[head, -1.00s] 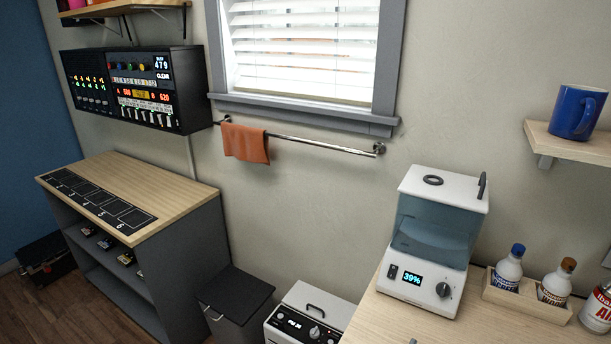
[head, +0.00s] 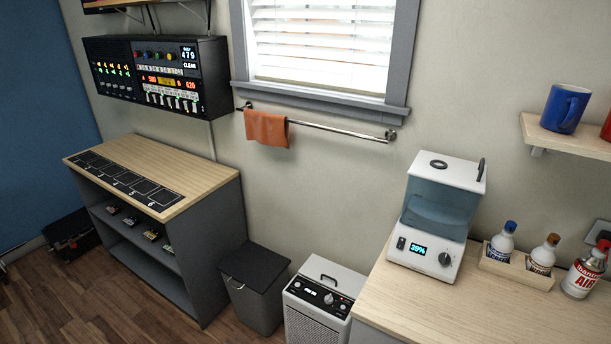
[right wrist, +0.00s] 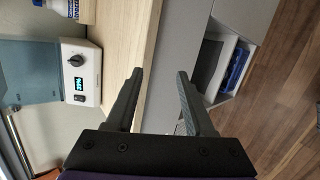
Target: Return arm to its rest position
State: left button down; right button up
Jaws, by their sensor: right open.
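My right gripper (right wrist: 158,100) shows in the right wrist view with its two dark fingers apart and nothing between them. It is close to the front edge of the light wooden counter (right wrist: 124,60). The head view shows neither arm nor gripper. My left gripper is out of sight.
On the counter (head: 452,302) stand a humidity box (head: 440,215) reading 39%, a wooden tray (head: 515,275) with two bottles, and a spray can (head: 585,272). A bin (head: 254,290) and a white appliance (head: 318,300) stand left of it. A drawer (right wrist: 222,75) with blue items is open.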

pick_arm(q)
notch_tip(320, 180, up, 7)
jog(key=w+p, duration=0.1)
jog(key=p, duration=0.3)
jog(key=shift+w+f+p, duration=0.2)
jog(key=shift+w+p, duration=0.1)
jog(key=shift+p, duration=0.05)
pick_arm(e)
jog(key=s+a+r+m+g+y, duration=0.2)
jog(key=s+a+r+m+y, duration=0.2)
jog(key=a+m+y, duration=0.3)
jog(key=s+a+m, duration=0.1)
jog(key=a+m, duration=0.1)
jog(key=m, duration=0.3)
jog(key=shift+r, duration=0.3)
